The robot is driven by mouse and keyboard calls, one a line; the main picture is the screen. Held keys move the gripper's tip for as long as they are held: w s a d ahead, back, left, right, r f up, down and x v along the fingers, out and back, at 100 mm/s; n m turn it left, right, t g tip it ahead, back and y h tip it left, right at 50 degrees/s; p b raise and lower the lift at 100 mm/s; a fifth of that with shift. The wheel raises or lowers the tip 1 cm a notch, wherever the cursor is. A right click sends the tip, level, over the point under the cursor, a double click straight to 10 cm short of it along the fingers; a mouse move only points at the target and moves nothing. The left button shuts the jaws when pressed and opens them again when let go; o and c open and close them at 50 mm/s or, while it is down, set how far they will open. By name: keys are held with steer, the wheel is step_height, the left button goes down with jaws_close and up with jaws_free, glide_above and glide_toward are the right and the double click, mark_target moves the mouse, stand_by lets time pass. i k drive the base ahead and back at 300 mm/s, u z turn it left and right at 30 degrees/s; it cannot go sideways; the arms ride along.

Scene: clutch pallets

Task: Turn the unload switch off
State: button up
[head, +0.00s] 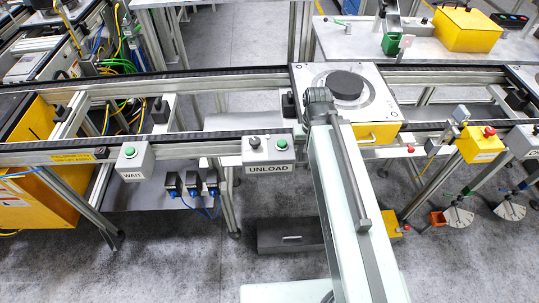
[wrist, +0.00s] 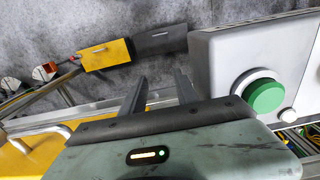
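The unload switch box (head: 268,168) is a grey box labelled UNLOAD on the front rail of the conveyor. It carries a black knob (head: 255,142) on the left and a green button (head: 282,143) on the right. In the wrist view the box (wrist: 225,50) is at the right, with the green button (wrist: 264,95) large and close; the black knob does not show there. My gripper (wrist: 160,88) is open and empty, its two dark fingers apart beside the box. In the head view my arm stands just right of the box and the fingers cannot be made out.
A similar grey WAIT box (head: 134,160) with a green button is farther left on the rail. A pallet with a black disc (head: 345,84) sits behind my arm. A yellow box with a red button (head: 481,145) is at the right.

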mark_target(254, 143)
steer(key=z, duration=0.05)
steer(key=k, duration=0.5)
steer(key=z, duration=1.6)
steer(key=i, duration=0.25)
steer(key=u, duration=2.25)
